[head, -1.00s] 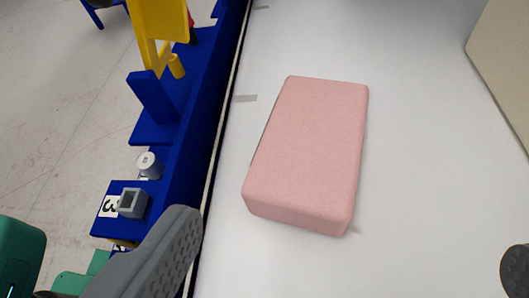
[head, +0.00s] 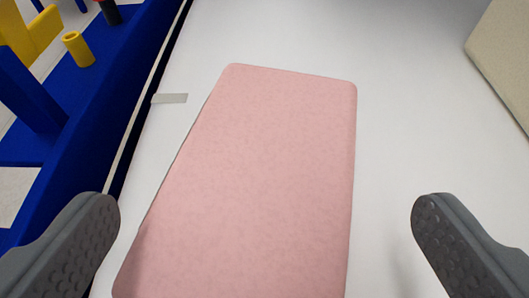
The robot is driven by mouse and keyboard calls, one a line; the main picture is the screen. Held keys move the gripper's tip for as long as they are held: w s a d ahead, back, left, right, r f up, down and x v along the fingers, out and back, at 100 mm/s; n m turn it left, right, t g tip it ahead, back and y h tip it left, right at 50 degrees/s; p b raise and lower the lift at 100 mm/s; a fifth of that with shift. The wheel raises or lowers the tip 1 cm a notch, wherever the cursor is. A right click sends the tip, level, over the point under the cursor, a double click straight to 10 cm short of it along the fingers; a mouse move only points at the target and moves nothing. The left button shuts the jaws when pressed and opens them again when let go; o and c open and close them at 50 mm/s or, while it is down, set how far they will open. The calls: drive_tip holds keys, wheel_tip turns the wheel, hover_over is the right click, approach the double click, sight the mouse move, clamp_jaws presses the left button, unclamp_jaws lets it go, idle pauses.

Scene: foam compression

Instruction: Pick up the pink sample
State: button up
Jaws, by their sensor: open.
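The pink sample (head: 255,180) is a flat rectangular foam block with rounded edges. It lies on the white surface (head: 385,130) in the middle of the head view, its near end cut off by the bottom edge. My gripper (head: 265,225) is open, with one grey finger at the lower left and one at the lower right. The sample lies between the two fingers in the picture. The left finger appears close to its left side, and a wider gap shows at the right finger. No contact is visible.
A blue frame (head: 95,105) runs along the left edge of the white surface, with yellow parts (head: 78,50) on it. A beige block (head: 505,60) stands at the upper right. A small grey strip (head: 169,98) lies left of the sample. The surface beyond the sample is clear.

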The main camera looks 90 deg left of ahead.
sight(265, 172)
drive_tip(key=b+x, duration=0.1)
drive_tip(key=x, duration=0.4)
drive_tip(key=shift+d+f, duration=0.1)
drive_tip(key=shift+f, duration=0.05)
drive_tip(key=c, duration=0.7)
drive_tip(key=shift+o, duration=0.2)
